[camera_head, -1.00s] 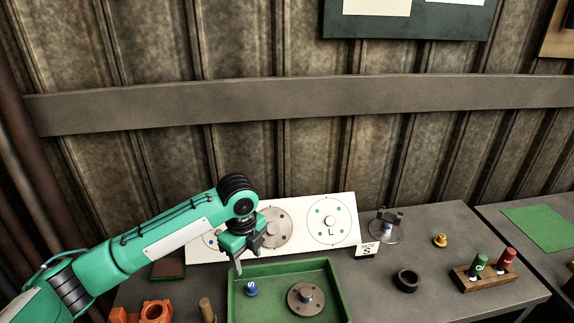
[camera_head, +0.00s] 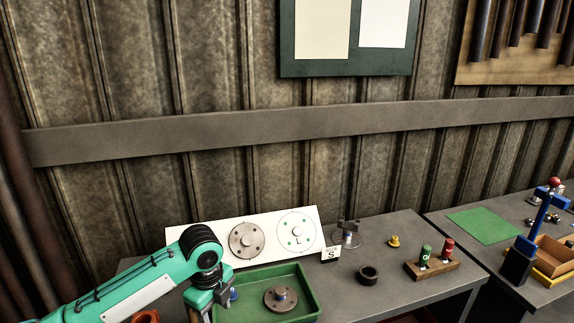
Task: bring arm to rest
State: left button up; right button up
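My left arm comes in from the left, and its green gripper (camera_head: 208,299) hangs at the left side of the green tray (camera_head: 300,311). Its fingers point down and are partly cut off or dark, so I cannot tell whether they are open or shut. A blue piece (camera_head: 234,295) shows just right of the gripper in the tray. A metal flanged disc (camera_head: 270,299) lies in the tray further right, apart from the gripper. My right gripper is not in view.
Behind the tray leans a white board (camera_head: 265,256) with a disc (camera_head: 243,240) on it. To the right are a sign marked S (camera_head: 331,254), a dark ring (camera_head: 368,275), a yellow part (camera_head: 394,242) and a wooden block with green and red plugs (camera_head: 440,270). A second table holds a green mat (camera_head: 484,226).

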pick_arm(q)
jog(key=s+d+f+n+t+h, duration=0.1)
jog(key=s+d+f+n+h, duration=0.1)
jog(key=s+d+f+n, duration=0.25)
jog(key=s+d+f+n+t+h, duration=0.1)
jog(key=s+d+f+n, duration=0.15)
jog(key=s+f, duration=0.35)
jog(key=s+a+f+n+t+y, duration=0.1)
jog(key=s+a+f+n+y, duration=0.1)
jog(key=s+a+n, duration=0.6)
jog(key=s+a+f+n+y, duration=0.1)
jog(key=s+a+n, duration=0.55)
jog(key=s, duration=0.35)
notch_tip(320, 180, down, 32)
jog(key=d+g, duration=0.1)
jog(key=s+a+f, duration=0.1)
jog(key=s+f, duration=0.8)
jog(key=s+a+f+g, duration=0.1)
jog(key=s+a+f, duration=0.1)
jog(key=s+f, duration=0.8)
jog(key=shift+s+a, duration=0.2)
jog(key=shift+a, duration=0.05)
